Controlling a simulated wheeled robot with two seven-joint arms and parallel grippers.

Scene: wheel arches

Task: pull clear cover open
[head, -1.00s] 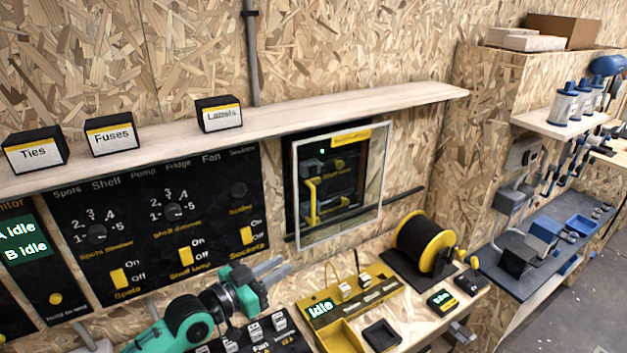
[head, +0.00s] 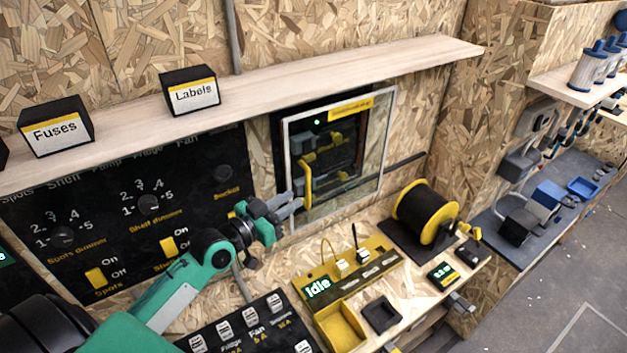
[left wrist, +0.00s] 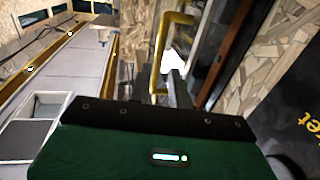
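The clear cover (head: 388,135) is a see-through panel in a pale frame, over a black box on the wall. Its yellow bar handle (head: 307,184) is upright near the cover's left edge; it also shows in the left wrist view (left wrist: 156,62). My left gripper (head: 297,204) is at the lower end of the handle. In the left wrist view its grey fingers (left wrist: 160,82) are apart, with the handle's lower part between them; contact is unclear. My right gripper is out of view.
A wooden shelf (head: 345,73) with label boxes runs above the cover. A switch panel (head: 110,210) is to the left. Below are a yellow tray unit reading "Idle" (head: 345,328) and a black and yellow cable reel (head: 425,216). The space before the cover's right part is clear.

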